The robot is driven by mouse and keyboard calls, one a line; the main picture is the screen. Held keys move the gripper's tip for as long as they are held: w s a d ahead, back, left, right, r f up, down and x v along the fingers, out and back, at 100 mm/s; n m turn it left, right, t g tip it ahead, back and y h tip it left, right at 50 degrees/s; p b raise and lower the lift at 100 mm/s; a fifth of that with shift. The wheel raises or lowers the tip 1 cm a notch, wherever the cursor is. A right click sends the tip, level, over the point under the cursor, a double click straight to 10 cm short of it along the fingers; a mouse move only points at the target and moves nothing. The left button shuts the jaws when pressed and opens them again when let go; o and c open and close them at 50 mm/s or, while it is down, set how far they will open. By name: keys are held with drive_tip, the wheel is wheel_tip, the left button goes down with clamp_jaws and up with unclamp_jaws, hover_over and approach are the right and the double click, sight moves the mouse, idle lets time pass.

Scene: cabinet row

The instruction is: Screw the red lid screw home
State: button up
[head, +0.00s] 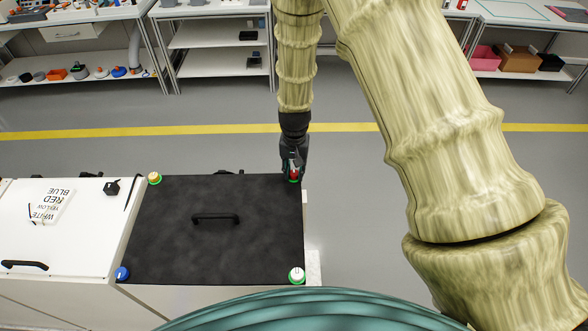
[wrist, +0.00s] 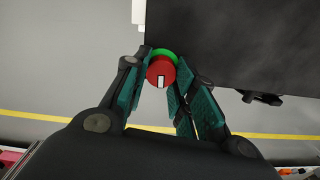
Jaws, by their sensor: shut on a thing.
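The black lid (head: 255,250) lies on a white cabinet, with a screw at each corner. The red lid screw (wrist: 158,75) is at the lid's far right corner; it has a white slot mark and a green ring (wrist: 166,52) shows beside it. In the head view the red screw (head: 294,175) is partly hidden by my gripper (head: 293,166). My gripper (wrist: 161,70) reaches down from above, with its fingers on either side of the red head, shut on it. How far the screw sits down in the lid cannot be told.
A yellow screw (head: 154,178), a blue screw (head: 122,273) and a white screw (head: 297,274) stand at the other lid corners. A black handle (head: 215,219) rises mid-lid. Left is a white cabinet with a colour-word card (head: 50,204). Open floor (head: 345,200) lies to the right.

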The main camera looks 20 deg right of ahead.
sight(294, 172)
drive_tip(key=shift+m, duration=0.7)
drive_tip(key=o, duration=1)
drive_tip(key=shift+o, duration=0.2)
wheel_tip(294, 172, up, 12)
idle(0.4)
